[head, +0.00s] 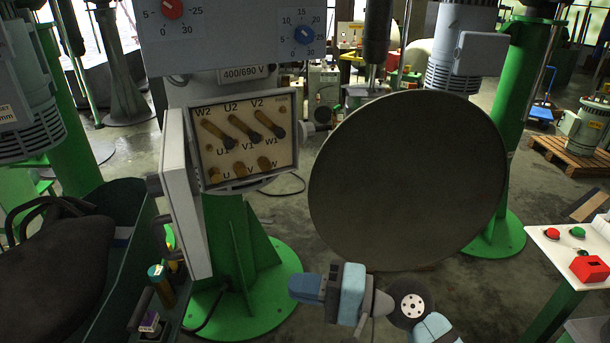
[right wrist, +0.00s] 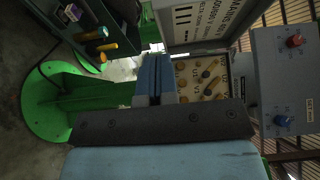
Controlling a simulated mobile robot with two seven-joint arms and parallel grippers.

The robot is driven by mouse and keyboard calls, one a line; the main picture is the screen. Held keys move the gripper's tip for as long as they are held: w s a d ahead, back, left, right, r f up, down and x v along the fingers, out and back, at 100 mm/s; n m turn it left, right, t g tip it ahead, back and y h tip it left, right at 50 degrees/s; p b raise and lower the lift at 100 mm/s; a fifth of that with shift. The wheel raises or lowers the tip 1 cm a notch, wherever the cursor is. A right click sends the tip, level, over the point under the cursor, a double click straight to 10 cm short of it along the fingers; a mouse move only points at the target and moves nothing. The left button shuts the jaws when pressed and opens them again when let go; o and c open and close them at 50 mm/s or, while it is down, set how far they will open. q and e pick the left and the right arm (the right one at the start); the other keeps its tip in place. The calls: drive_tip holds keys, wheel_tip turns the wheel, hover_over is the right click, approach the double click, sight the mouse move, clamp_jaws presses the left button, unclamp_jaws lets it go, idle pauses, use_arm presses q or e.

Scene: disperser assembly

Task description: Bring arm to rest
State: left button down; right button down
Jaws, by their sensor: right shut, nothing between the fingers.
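My right gripper (head: 306,288) is low in the middle of the head view, with its blue fingers pointing left. The fingers are together and empty. In the right wrist view the closed fingers (right wrist: 153,78) stand in front of an open terminal box (right wrist: 202,80). In the head view this terminal box (head: 246,145) is above and left of the gripper, apart from it, with brass bars across its upper posts. My right arm (head: 410,302) comes in from the lower right. My left gripper is not in view.
A box door (head: 183,195) hangs open left of the terminals. A large grey disc (head: 405,180) stands right of them. A dark cart (head: 110,260) with tools is at left. A button table (head: 580,250) is at right. Green column bases (head: 285,260) stand on the floor.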

drive_tip(key=s+d+f+t+h+p, duration=0.1)
drive_tip(key=d+f+t+h, duration=0.3)
drive_tip(key=f, duration=0.5)
drive_tip(key=d+f+t+h+p, duration=0.1)
drive_tip(key=d+f+t+h, duration=0.25)
drive_tip(key=d+f, duration=0.35)
drive_tip(key=s+d+f+n+h, duration=0.4)
drive_tip(key=s+d+f+h, duration=0.3)
drive_tip(key=s+d+f, duration=0.3)
wheel_tip(320, 180, down, 3)
drive_tip(key=shift+s+d+f+n+p, duration=0.15)
drive_tip(key=shift+s+d+n+p, duration=0.25)
drive_tip(key=shift+s, duration=0.65)
